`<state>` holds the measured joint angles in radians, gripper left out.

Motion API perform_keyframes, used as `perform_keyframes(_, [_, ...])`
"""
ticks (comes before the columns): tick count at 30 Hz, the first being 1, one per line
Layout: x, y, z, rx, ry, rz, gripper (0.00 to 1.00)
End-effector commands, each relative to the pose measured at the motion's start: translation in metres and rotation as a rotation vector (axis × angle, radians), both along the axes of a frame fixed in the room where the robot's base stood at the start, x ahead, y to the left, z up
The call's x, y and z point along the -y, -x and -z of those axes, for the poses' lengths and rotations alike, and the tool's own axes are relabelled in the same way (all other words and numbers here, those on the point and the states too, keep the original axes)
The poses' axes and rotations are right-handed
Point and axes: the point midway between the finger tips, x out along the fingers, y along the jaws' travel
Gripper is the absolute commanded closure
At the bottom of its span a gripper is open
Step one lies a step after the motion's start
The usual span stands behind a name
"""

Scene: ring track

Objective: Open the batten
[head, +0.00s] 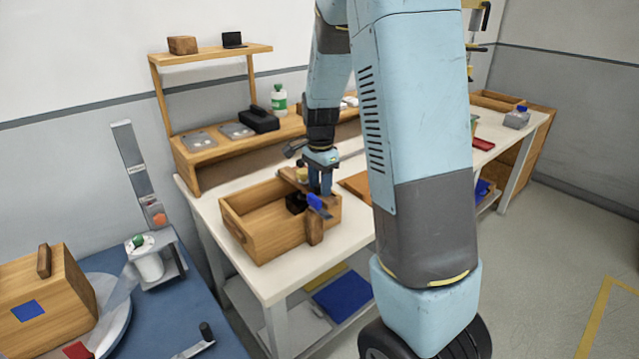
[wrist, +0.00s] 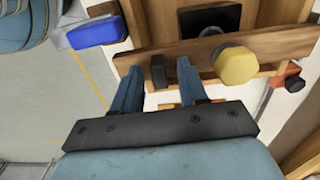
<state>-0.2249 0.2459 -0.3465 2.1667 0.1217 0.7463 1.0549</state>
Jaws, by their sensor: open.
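The batten is a wooden bar (wrist: 205,52) lying across the wooden box in the wrist view. A yellow knob (wrist: 236,66) sits on it to the right, and a small dark peg (wrist: 157,72) stands on it to the left. My gripper (wrist: 159,68) is open, with one finger on each side of the peg; I cannot tell whether they touch it. In the head view my gripper (head: 320,188) points down over the right end of the open wooden box (head: 262,245), partly hiding the batten (head: 291,175).
A blue block (wrist: 97,32) is left of the batten's end in the wrist view; it also shows beside my gripper in the head view (head: 318,206). A black square part (wrist: 210,20) lies beyond the batten. The white tabletop (head: 275,290) is bare in front of the box.

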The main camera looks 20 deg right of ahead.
Motion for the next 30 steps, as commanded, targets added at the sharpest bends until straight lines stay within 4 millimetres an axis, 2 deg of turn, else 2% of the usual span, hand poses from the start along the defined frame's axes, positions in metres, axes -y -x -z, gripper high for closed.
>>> perform_keyframes(6, [-0.0001, 0.0000, -0.0001, 0.000, 0.000, 0.000, 0.59])
perform_keyframes(19, [-0.0002, 0.0001, -0.0004, 0.000, 0.000, 0.000, 1.00])
perform_keyframes(30, [-0.0003, -0.0001, -0.0004, 0.000, 0.000, 0.000, 1.00])
